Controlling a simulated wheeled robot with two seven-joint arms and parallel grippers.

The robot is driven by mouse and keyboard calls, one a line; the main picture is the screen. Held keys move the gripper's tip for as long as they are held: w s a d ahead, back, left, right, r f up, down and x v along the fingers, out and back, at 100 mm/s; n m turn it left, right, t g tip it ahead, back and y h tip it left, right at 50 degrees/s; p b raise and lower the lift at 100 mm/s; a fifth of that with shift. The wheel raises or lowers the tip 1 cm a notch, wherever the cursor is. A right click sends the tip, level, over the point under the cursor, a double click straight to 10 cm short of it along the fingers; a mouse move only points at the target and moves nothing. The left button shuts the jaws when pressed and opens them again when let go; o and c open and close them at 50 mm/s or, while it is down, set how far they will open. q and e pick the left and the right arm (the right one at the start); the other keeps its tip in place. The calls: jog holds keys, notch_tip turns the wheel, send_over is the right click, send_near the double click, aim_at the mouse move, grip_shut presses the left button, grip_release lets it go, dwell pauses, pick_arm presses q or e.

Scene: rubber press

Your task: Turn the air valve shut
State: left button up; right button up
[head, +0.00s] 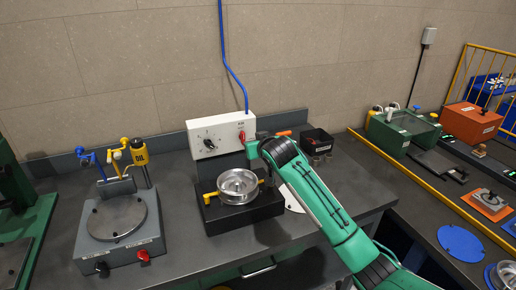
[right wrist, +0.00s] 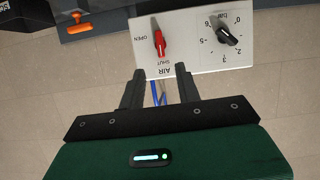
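The air valve is a red lever (right wrist: 159,42) on a white panel (right wrist: 185,60), marked OPEN and SHUT, in the right wrist view. The lever lies roughly up and down there, one end near the SHUT mark; I cannot tell which end points. In the head view the red valve (head: 242,136) sits at the right end of the white panel (head: 215,124). My right gripper (right wrist: 160,82) is open and empty, its fingertips at the panel edge near the AIR label, not around the lever. In the head view it (head: 255,143) is in front of the panel. My left gripper is out of view.
A pressure dial (right wrist: 227,36) is beside the lever. A blue hose (head: 228,65) rises from the panel. A black block with a metal dish (head: 238,184) stands in front, a black bin (head: 317,141) to the right, and a grey hotplate-like unit (head: 117,216) to the left.

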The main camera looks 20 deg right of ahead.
jog(key=shift+v, duration=1.35)
